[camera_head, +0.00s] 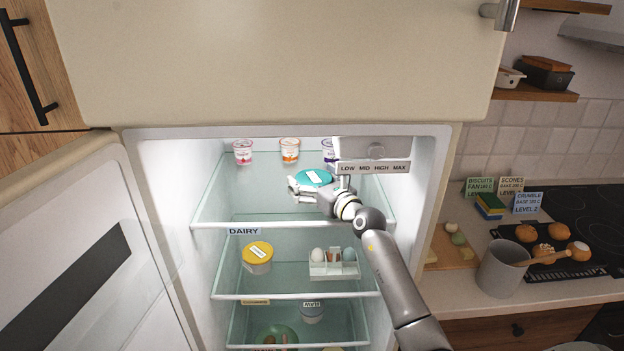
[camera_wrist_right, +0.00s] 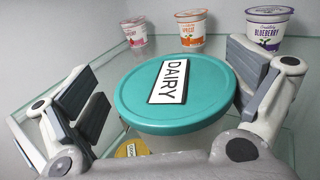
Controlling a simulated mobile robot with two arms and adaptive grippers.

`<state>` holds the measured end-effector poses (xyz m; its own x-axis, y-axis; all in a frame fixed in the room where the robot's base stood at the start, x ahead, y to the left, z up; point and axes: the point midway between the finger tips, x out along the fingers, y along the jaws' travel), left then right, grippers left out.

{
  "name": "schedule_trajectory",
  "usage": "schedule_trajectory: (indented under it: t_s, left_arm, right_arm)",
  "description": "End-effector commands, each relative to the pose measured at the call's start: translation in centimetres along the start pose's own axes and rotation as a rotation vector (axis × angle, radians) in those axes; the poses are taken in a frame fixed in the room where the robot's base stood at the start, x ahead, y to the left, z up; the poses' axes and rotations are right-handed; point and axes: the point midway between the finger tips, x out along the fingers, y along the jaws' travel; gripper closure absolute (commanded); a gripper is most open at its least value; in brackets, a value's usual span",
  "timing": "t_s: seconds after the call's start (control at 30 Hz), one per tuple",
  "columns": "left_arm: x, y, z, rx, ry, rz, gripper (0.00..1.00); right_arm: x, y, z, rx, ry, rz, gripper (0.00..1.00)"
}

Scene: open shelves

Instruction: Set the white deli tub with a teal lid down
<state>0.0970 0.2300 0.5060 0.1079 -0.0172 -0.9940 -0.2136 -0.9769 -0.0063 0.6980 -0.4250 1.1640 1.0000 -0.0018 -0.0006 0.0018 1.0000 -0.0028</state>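The white deli tub with a teal lid (camera_head: 313,177) is on the top glass shelf of the open fridge. In the right wrist view its teal lid (camera_wrist_right: 178,88) bears a DAIRY label, and its white body is mostly hidden beneath. My right gripper (camera_head: 309,195) is at the tub. In the right wrist view, its fingers (camera_wrist_right: 170,95) are spread on either side of the lid. A gap shows at the left finger; the right finger is close to or against the rim. My left gripper is not in view.
Pink (camera_head: 243,151), apricot (camera_head: 289,150) and blueberry (camera_wrist_right: 267,27) yogurt cups stand behind the tub. A LOW–MAX panel (camera_head: 373,168) hangs above the arm. A yellow-lidded tub (camera_head: 258,257) and egg holder (camera_head: 334,269) are on the DAIRY shelf below. The top shelf's left side is clear.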

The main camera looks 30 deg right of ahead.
Motion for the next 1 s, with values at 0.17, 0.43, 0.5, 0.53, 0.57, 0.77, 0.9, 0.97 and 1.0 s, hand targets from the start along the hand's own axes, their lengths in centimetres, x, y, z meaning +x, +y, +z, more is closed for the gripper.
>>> schedule_trajectory:
  t_s: [0.17,0.43,0.5,0.53,0.57,0.77,0.9,0.97,1.0]
  left_arm:
    - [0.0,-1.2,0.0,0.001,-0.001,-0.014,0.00]
    - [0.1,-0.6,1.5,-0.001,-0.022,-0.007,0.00]
    - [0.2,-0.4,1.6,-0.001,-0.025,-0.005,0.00]
    - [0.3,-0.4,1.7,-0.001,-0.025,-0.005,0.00]
    - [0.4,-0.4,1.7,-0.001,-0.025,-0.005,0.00]
    - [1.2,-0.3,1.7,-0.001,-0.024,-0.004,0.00]
    - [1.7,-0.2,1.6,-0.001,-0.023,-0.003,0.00]
    - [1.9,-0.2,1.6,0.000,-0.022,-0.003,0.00]
    - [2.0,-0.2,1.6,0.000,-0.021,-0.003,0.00]
  right_arm:
    - [0.0,-0.1,0.1,-0.001,-0.001,-0.001,0.00]
    - [-1.0,0.0,-0.1,-0.002,-0.001,0.000,0.00]
    - [-2.0,-0.1,-0.1,-0.001,0.000,-0.001,0.00]
    - [-2.5,-0.1,-0.1,-0.002,0.000,-0.001,0.00]
    - [-3.0,0.0,-0.1,-0.003,-0.001,-0.001,0.00]
    - [-7.0,0.0,-0.3,-0.002,0.000,-0.001,0.00]
    - [-9.4,0.0,-0.2,-0.003,0.000,-0.001,0.00]
    - [-10.2,-0.1,-0.2,-0.001,-0.001,-0.001,0.00]
    - [-10.7,-0.1,-0.1,-0.001,-0.001,-0.001,0.00]
